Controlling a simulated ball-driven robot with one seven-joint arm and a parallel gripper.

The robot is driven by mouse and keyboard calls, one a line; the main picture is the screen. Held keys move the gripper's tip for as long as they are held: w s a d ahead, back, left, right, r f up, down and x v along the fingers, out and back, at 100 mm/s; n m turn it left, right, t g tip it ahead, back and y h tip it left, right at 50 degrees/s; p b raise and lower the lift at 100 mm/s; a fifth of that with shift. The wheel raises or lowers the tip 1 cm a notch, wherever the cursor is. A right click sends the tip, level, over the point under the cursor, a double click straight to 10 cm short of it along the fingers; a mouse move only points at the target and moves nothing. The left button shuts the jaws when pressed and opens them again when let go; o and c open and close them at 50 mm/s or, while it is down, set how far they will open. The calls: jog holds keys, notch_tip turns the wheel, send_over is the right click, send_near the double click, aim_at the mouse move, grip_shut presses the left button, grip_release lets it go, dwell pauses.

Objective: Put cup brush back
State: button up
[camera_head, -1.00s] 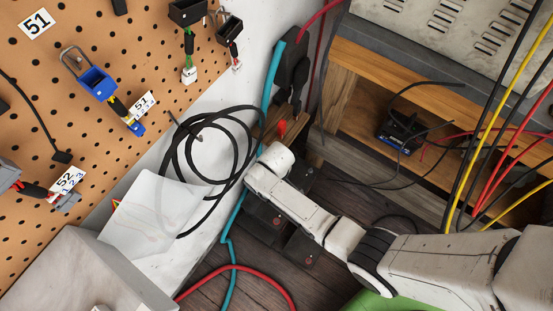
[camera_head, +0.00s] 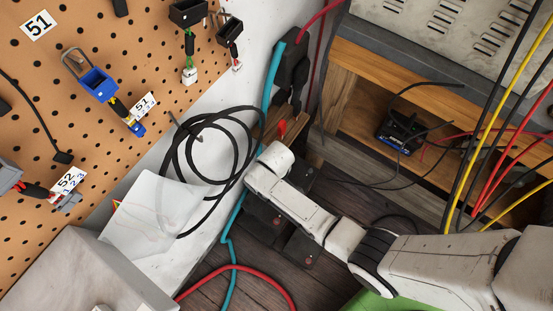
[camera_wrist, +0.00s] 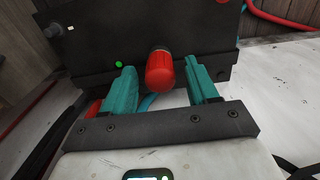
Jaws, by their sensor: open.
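In the wrist view my gripper (camera_wrist: 160,72) is open, with one teal finger on each side of a red, round-ended piece (camera_wrist: 160,72). Gaps show between the piece and both fingers. The red piece stands out from the face of a dark box-like body (camera_wrist: 110,35). I cannot tell whether it is the handle of the cup brush; no bristles show. In the head view a small red tip (camera_head: 282,127) shows just above the end of my white arm. My fingers are hidden there.
A pegboard (camera_head: 120,60) with hanging tools is at the left. A coiled black cable (camera_head: 178,150) hangs close left of my arm. Teal hose (camera_head: 231,215) and red hose (camera_head: 255,268) run past it. A wooden shelf (camera_head: 345,75) and hanging yellow cable (camera_head: 487,125) are at the right.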

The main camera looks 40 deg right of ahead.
notch_tip(320, 180, up, 12)
jog(key=p, duration=0.3)
jog(key=s+d+r+m, duration=0.2)
jog(key=s+d+r, duration=0.2)
jog(key=s+r, duration=0.2)
jog(key=s+d+r+m+t, duration=0.1)
jog(key=s+d+r+m, duration=0.1)
jog(key=s+d+r, duration=0.2)
jog(key=s+r, duration=0.3)
jog(key=s, duration=0.3)
jog(key=shift+s, duration=0.3)
jog(key=shift+a, duration=0.1)
dwell(0.4)
